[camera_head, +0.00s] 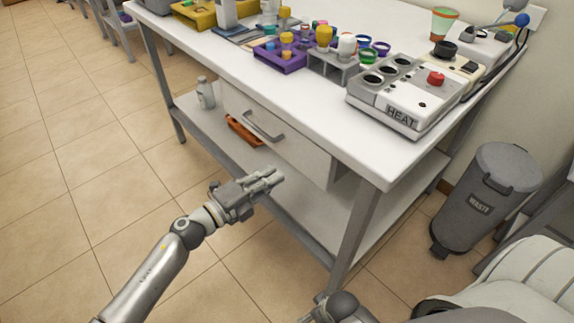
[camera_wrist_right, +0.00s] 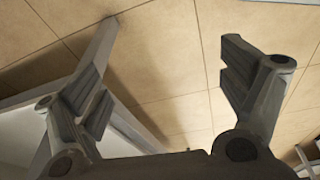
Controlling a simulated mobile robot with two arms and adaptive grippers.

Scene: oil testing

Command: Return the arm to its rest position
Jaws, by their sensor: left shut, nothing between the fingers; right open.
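My left gripper (camera_head: 262,182) is shut and empty. In the head view it hangs in front of the white table, below the level of the tabletop and near the drawer. My right gripper (camera_wrist_right: 165,85) is open in the right wrist view, with floor tiles and a grey table frame bar behind its spread fingers. In the head view only a small part of my right arm shows at the bottom edge, and its fingers are mostly out of the picture.
The white table (camera_head: 330,110) carries a heater block (camera_head: 405,115) marked HEAT, a purple rack (camera_head: 280,57) and several coloured cups. A drawer (camera_head: 275,130) and lower shelf (camera_head: 215,140) are underneath. A grey waste bin (camera_head: 485,195) stands right. The floor at left is clear.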

